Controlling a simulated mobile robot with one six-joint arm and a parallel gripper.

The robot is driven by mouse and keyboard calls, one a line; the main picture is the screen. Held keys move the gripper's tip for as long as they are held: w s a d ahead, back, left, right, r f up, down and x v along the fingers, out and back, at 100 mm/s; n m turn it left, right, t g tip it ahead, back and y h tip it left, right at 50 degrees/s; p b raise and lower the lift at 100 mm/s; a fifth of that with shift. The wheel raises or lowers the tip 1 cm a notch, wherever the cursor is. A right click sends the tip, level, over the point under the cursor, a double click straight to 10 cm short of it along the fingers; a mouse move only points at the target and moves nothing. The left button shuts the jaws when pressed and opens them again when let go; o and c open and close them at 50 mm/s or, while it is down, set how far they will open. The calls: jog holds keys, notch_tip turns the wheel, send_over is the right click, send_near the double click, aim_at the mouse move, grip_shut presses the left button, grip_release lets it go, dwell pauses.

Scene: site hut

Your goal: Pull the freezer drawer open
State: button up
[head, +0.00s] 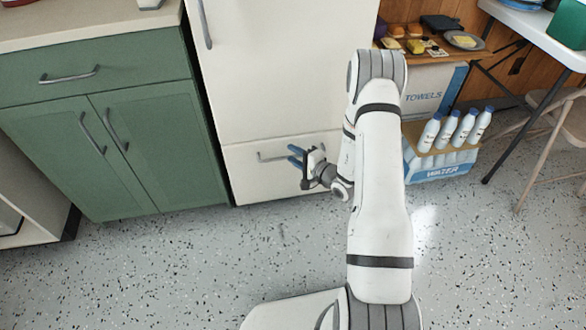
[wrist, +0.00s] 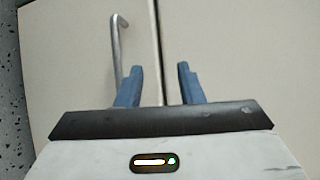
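The freezer drawer (head: 262,184) is the cream lower front of the tall fridge and looks closed. Its thin grey bar handle (head: 268,158) runs across near its top edge. In the wrist view the drawer (wrist: 75,65) lies left of the dark seam, and its handle (wrist: 116,45) runs up the picture. My gripper (head: 294,155) is in front of the drawer, at the handle's right end. The wrist view shows my gripper (wrist: 158,75) open, with two blue fingers apart. The seam shows between them; the handle passes by the left finger, which partly hides it. Contact cannot be told.
The upper fridge door (head: 275,80) is closed above. Green cabinets (head: 140,140) stand to the left. A pack of water bottles (head: 440,160) sits on the floor to the right, under a shelf. A folding chair (head: 550,140) is at far right. The speckled floor (head: 190,260) in front is clear.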

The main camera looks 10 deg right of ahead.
aim_at(284, 145)
jog(key=d+f+m+t+h+b, duration=0.1)
jog(key=d+f+h, duration=0.2)
jog(key=f, duration=0.4)
jog(key=b+x, duration=0.1)
jog(key=x, duration=0.2)
jog(key=b+x, duration=0.1)
jog(key=x, duration=0.3)
jog(key=shift+w+d+b, duration=0.1)
jog(key=shift+w+b, duration=0.2)
jog(key=shift+w, duration=0.15)
jog(key=shift+c, duration=0.2)
grip_shut()
